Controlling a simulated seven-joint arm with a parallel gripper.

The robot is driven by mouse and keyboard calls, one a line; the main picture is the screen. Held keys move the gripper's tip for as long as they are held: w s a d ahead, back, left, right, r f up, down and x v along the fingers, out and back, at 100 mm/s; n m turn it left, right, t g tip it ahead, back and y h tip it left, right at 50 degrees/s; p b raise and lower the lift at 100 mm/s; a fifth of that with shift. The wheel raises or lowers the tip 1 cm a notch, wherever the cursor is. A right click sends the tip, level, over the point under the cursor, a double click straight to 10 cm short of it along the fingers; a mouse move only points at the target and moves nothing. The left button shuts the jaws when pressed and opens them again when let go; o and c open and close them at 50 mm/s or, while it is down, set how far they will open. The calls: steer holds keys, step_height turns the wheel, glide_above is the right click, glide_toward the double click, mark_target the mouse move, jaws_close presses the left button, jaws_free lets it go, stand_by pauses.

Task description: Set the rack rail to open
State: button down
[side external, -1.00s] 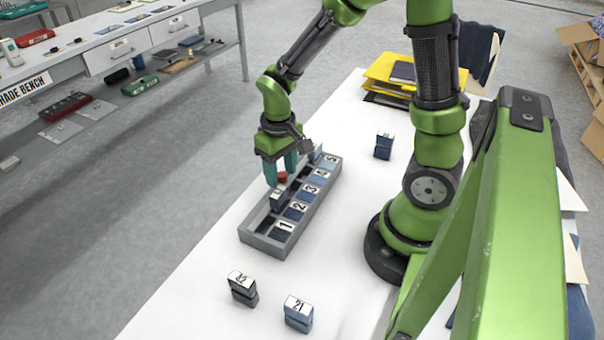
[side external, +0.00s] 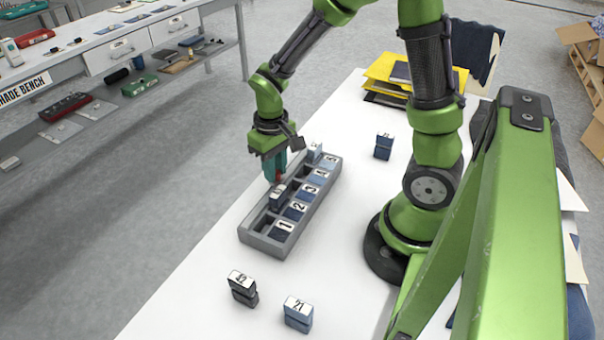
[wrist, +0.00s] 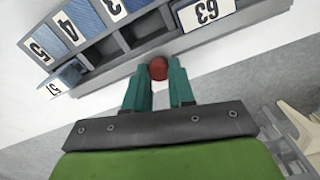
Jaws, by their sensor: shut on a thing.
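The grey rack (side external: 252,237) lies on the white table, with a row of compartments numbered 1 to 5. The red knob (wrist: 158,68), which I take to be the rail's handle, is at the rack's long side away from the arm's base. My gripper (side external: 275,174) points down there, its teal fingers shut on the knob. In the wrist view my gripper (wrist: 160,80) has the knob between its fingertips. The knob is mostly hidden in the side view. The rail itself cannot be made out clearly.
Block 63 (wrist: 207,10) stands in the rack close to my fingers. Block 57 (wrist: 56,88) sits at the far end. Two blocks, one dark (side external: 242,288) and one blue (side external: 298,313), stand in front; another (side external: 383,146) stands right of the rack.

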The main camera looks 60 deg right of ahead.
steer(key=c, duration=0.9)
jaws_free()
steer(key=shift+w, duration=0.15)
steer(key=shift+c, duration=0.2)
step_height(320, 180, up, 17)
steer(key=shift+w, duration=0.1)
steer(key=s+a+r+m+t+y, duration=0.1)
steer(key=s+a+t+y, duration=0.1)
steer(key=s+a+t, duration=0.3)
steer(key=s+t, duration=0.2)
steer(key=s, duration=0.1)
steer(key=shift+a+r, duration=0.2)
steer(key=shift+r, duration=0.05)
